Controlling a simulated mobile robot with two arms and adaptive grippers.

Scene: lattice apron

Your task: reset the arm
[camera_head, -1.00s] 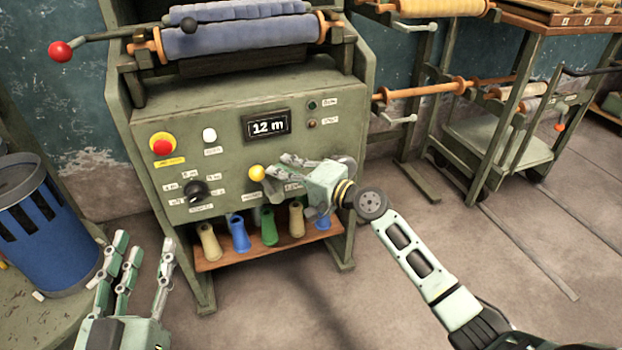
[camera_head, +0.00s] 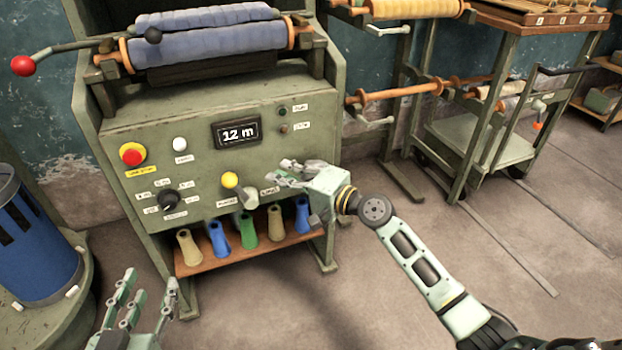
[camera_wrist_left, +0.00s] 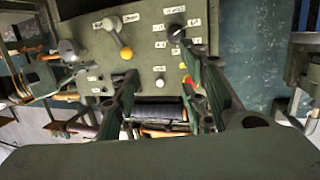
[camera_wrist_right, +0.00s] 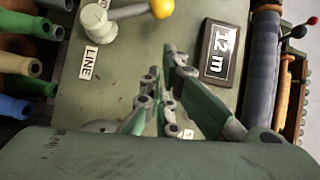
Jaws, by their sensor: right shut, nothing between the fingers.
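My right gripper (camera_head: 281,172) is shut and empty in front of the green machine panel (camera_head: 205,140), just right of a lever with a yellow knob (camera_head: 230,180). The right wrist view shows its fingers (camera_wrist_right: 160,68) close together, with the lever's yellow knob (camera_wrist_right: 161,8) and the display (camera_wrist_right: 218,52) beyond, apart from them. My left gripper (camera_head: 148,290) is at the lower left of the head view, its fingers spread and empty. In the left wrist view its fingers (camera_wrist_left: 160,80) are wide apart, with the panel behind, upside down.
The panel has a red stop button (camera_head: 132,154), a black dial (camera_head: 168,200) and a display (camera_head: 237,134) reading 12 m. Several cones stand on a wooden shelf (camera_head: 192,262) below. A blue bin (camera_head: 35,240) is at left, a cart (camera_head: 480,143) at right. Floor between is open.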

